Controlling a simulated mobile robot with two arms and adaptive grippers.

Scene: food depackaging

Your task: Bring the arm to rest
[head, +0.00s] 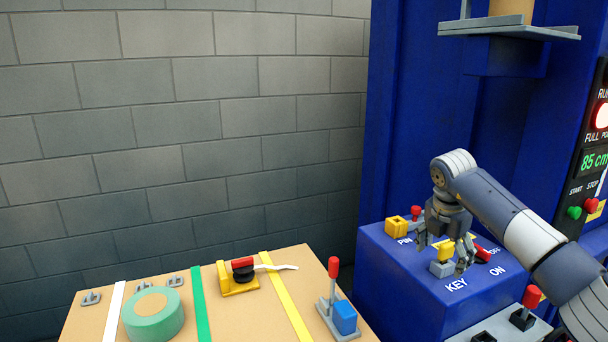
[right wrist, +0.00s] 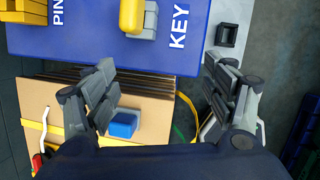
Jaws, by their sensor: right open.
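My right gripper (head: 446,250) is in the head view at the right, above the blue control box (head: 385,285) marked PIN, KEY and ON. In the right wrist view its two fingers (right wrist: 158,95) are spread apart with nothing between them. The yellow key piece (head: 445,252) on its grey base stands beside the fingers in the head view; it also shows at the top of the right wrist view (right wrist: 132,15). I cannot tell from the head view whether the fingers touch it. My left gripper is in neither view.
A cardboard-coloured bench (head: 180,285) holds a green tape roll (head: 153,314), a yellow clamp with red handle (head: 238,277) and a red-topped lever by a blue block (head: 345,317). A blue machine column (head: 415,120) with a grey shelf (head: 510,30) rises behind. Buttons line the far right.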

